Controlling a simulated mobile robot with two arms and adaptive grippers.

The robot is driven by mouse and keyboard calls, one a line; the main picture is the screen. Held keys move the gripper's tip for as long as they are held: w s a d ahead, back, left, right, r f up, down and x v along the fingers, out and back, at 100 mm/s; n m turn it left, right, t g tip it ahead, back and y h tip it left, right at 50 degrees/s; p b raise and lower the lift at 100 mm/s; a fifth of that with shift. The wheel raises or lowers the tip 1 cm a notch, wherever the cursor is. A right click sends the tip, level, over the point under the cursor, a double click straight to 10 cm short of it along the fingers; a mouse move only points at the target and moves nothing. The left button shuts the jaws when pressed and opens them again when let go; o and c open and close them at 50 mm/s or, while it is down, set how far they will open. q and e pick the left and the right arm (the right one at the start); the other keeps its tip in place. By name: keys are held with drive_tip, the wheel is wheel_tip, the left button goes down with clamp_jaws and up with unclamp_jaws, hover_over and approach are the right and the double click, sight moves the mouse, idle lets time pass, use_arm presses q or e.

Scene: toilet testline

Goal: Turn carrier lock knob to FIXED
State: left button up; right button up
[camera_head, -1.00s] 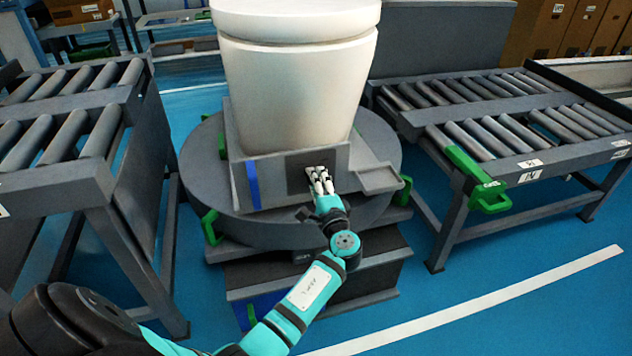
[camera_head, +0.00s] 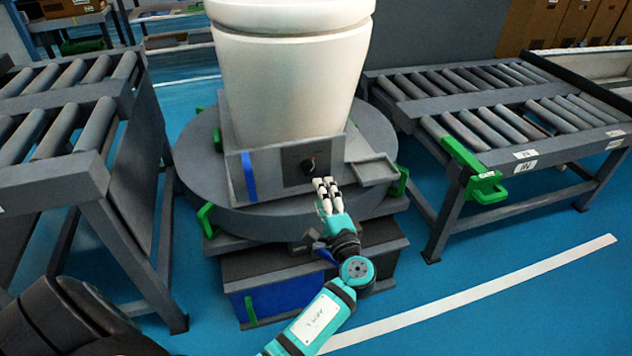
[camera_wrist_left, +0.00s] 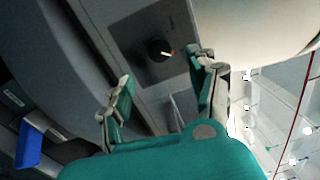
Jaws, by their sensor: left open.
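The carrier lock knob (camera_head: 308,166) is a small black knob with an orange-white pointer mark, on a dark panel (camera_head: 293,174) at the front of the grey carrier. In the left wrist view the knob (camera_wrist_left: 158,49) sits beyond the fingertips, between the two fingers, with its pointer toward the right. The lettering around it is too small to read. My left gripper (camera_head: 326,186) is just below and to the right of the knob in the head view, apart from it. In the left wrist view my left gripper (camera_wrist_left: 164,72) is open and empty. My right gripper is not in view.
A white toilet (camera_head: 292,85) stands on the carrier, over a round grey turntable (camera_head: 200,165). A small grey tray (camera_head: 372,170) juts out right of the panel. Roller conveyors (camera_head: 62,100) stand left and right (camera_head: 500,100), the right one with a green bracket (camera_head: 486,188).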

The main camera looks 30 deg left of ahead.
use_arm(q)
drive_tip(key=shift+v, duration=1.8)
